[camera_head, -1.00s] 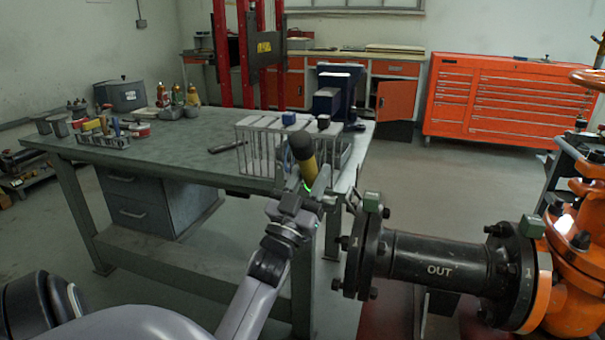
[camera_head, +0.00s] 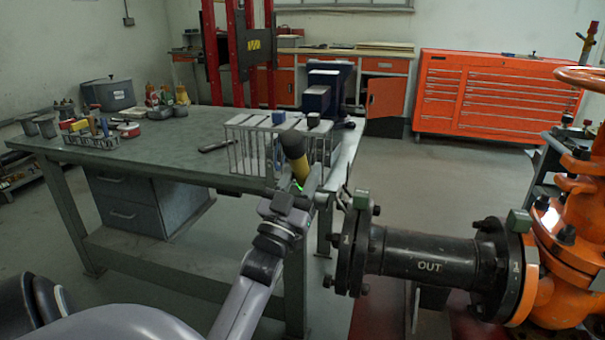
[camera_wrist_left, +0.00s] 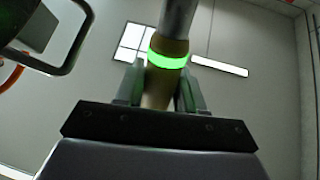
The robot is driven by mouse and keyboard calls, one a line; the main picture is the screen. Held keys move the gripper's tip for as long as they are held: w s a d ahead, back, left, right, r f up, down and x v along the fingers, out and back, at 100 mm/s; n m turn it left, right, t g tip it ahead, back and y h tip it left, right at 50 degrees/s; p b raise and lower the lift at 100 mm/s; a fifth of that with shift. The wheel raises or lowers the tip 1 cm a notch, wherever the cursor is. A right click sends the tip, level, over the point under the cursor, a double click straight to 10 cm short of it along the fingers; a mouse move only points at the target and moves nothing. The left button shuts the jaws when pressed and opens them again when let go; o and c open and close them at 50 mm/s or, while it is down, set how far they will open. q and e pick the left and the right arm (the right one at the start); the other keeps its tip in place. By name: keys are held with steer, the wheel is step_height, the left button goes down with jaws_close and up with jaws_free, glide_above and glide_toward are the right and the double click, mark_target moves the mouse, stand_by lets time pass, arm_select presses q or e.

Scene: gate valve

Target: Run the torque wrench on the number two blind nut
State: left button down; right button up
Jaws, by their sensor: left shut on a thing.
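My left gripper (camera_head: 303,192) is shut on the torque wrench (camera_head: 294,148), gripping it below its black and yellow handle end. The wrench is tilted, with a green lit ring beside the fingers. In the left wrist view, the wrench (camera_wrist_left: 168,60) rises between the two fingers with its ring glowing green. The wrench's far end points toward the near flange (camera_head: 349,245) of the black OUT pipe. I cannot tell whether it touches a nut there. My right gripper is out of view.
A green workbench (camera_head: 160,160) stands behind, with a wire rack (camera_head: 250,125), a blue vise (camera_head: 325,85) and small tools. The black pipe (camera_head: 425,255) runs right to the orange valve (camera_head: 570,225). An orange tool cabinet (camera_head: 490,95) stands at the back.

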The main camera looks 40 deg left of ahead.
arm_select(q)
steer(key=shift+d+r, duration=0.2)
steer(key=shift+r, duration=0.05)
steer(key=shift+w+d, duration=0.4)
steer(key=shift+d, duration=0.25)
steer(key=shift+w+d, duration=0.35)
steer(key=shift+d, duration=0.3)
steer(key=shift+w+d+p, duration=0.2)
steer(key=shift+d+p, duration=0.15)
steer(key=shift+d, duration=0.05)
stand_by(1.5)
steer(key=shift+f+p, duration=0.2)
steer(key=shift+p, duration=0.75)
stand_by(3.6)
